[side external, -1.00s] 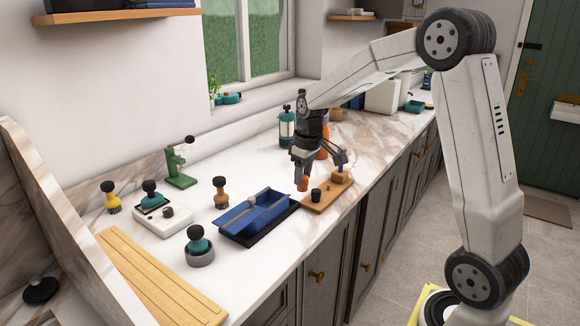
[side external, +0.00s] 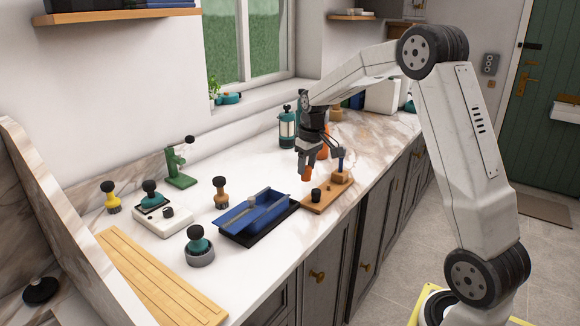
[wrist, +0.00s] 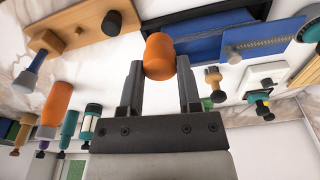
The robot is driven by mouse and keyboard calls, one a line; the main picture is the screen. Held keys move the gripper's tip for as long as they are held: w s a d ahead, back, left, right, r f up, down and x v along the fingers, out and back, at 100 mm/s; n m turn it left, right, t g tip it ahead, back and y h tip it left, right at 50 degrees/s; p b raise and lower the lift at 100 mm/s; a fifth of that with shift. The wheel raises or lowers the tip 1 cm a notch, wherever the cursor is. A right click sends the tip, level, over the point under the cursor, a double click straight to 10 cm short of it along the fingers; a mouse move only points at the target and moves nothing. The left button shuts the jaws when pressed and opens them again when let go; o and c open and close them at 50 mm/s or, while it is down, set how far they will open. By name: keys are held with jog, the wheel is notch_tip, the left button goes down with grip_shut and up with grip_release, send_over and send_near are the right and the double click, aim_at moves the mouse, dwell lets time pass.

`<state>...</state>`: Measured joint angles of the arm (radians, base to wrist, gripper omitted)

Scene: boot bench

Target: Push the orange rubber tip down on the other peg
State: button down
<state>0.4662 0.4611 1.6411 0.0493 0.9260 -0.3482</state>
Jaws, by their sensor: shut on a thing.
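My gripper (side external: 307,166) is shut on the orange rubber tip (side external: 307,174) and holds it above the left end of the wooden stand (side external: 320,206). In the wrist view the orange tip (wrist: 160,57) sits between the two fingertips, apart from the stand (wrist: 80,14). A short black-capped peg (side external: 316,195) stands on the stand; it also shows in the wrist view (wrist: 112,22).
A block with an upright blue-handled tool (side external: 340,163) stands at the stand's right end. A blue tray (side external: 255,212) lies to the left. Behind the gripper stand an orange bottle (wrist: 56,102) and a teal-and-white canister (side external: 287,128). The counter's front edge is close to the stand.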

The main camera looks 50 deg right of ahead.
jog(key=w+d+f+m, duration=0.1)
jog(key=d+f+m, duration=0.1)
jog(key=d, duration=0.6)
jog(key=d+f+m, duration=0.2)
jog(key=d, duration=0.6)
jog(key=shift+w+d+f, duration=0.3)
jog(key=shift+w+d, duration=0.05)
jog(key=shift+d, duration=0.05)
jog(key=shift+f, duration=0.25)
jog(key=shift+f, duration=1.95)
jog(key=shift+f, duration=1.5)
dwell(2.3)
